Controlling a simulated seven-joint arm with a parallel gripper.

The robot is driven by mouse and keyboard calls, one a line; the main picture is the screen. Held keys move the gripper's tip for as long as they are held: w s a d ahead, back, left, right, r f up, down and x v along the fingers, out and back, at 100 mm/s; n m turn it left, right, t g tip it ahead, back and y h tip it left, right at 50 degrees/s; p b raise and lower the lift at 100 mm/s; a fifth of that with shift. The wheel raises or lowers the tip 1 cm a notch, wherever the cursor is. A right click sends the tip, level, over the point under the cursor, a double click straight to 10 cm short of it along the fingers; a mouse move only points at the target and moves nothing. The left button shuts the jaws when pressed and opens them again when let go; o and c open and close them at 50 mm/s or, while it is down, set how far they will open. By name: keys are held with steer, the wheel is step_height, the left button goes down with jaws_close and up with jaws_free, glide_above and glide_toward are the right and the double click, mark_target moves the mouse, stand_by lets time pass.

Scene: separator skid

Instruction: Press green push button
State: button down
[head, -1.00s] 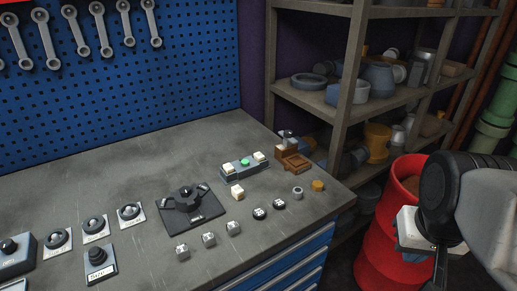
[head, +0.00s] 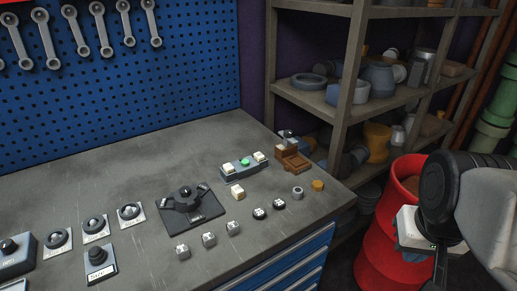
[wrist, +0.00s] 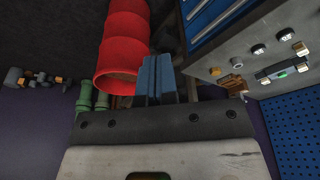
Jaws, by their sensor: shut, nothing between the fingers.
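The green push button (head: 245,162) sits in the middle of a grey-blue button box (head: 232,173) with white buttons at either side, on the workbench near its back right. It also shows in the wrist view (wrist: 281,74), at the right. My gripper shows in the wrist view (wrist: 158,58) with its two blue fingers together and nothing between them. The gripper is over the floor side of the bench, apart from the button box. In the head view my arm is at the right, in front of the red drum, and the fingertips are not clear there.
Loose cubes, round knobs and a black joystick panel (head: 192,211) lie on the bench (head: 130,180) around the button box. A brown block (head: 292,159) stands at its right. A red drum (head: 375,235) and metal shelves (head: 347,85) stand right of the bench.

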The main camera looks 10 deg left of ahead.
steer(key=w+a+r+h, duration=0.1)
steer(key=w+a, duration=0.1)
steer(key=w, duration=0.4)
steer(key=w+a+r+h, duration=0.1)
steer(key=w+a+r, duration=0.15)
steer(key=w, duration=0.45)
steer(key=n+t+h, duration=0.3)
steer(key=t, duration=0.2)
glide_above(243, 161)
step_height(243, 161, down, 6)
steer(key=shift+w+r, duration=0.1)
steer(key=shift+r, duration=0.1)
steer(key=shift+f, duration=0.2)
steer(key=shift+f, duration=4.2)
